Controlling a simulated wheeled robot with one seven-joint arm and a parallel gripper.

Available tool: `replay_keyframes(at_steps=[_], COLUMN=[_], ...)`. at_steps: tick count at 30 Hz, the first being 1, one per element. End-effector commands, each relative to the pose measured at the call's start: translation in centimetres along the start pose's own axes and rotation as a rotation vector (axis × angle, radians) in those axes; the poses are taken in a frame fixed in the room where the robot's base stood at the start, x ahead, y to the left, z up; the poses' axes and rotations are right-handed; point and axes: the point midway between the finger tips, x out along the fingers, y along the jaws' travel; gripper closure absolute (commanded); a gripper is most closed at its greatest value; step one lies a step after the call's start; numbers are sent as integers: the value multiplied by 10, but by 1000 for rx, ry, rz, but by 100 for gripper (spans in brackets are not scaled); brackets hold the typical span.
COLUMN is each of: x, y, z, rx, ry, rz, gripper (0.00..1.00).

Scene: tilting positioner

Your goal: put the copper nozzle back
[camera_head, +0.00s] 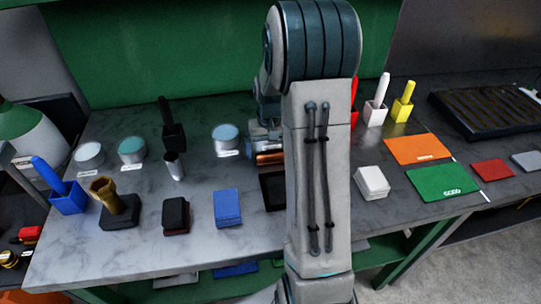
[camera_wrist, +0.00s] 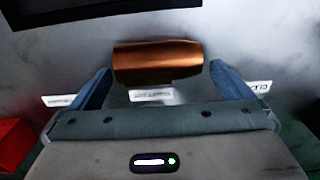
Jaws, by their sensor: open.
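The copper nozzle (camera_wrist: 157,60) is a copper-coloured cylinder lying on its side on the grey bench top in the wrist view. A small white label (camera_wrist: 151,95) lies beside it. My gripper (camera_wrist: 160,69) is open, with one blue-grey finger near each end of the nozzle and a gap showing on both sides. In the head view the nozzle (camera_head: 270,158) shows just left of my arm, partly hidden by it. My gripper is mostly hidden behind the arm there.
A black-edged flat item (camera_head: 272,192) lies near the nozzle. Left are a brass piece (camera_head: 103,188) on a black block, a silver cup (camera_head: 174,167), round tins and a blue holder (camera_head: 68,200). Right are white blocks (camera_head: 371,182), an orange mat (camera_head: 418,148) and a green mat (camera_head: 443,186).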

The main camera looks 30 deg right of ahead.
Motion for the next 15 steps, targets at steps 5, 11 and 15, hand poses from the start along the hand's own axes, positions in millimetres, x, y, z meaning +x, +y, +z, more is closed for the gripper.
replay_keyframes(at_steps=[5, 11, 15], x=[12, 12, 12], y=[0, 0, 0], z=[0, 0, 0], rx=[0, 0, 0], ry=[1, 1, 1], rz=[0, 0, 1], gripper=[0, 6, 44])
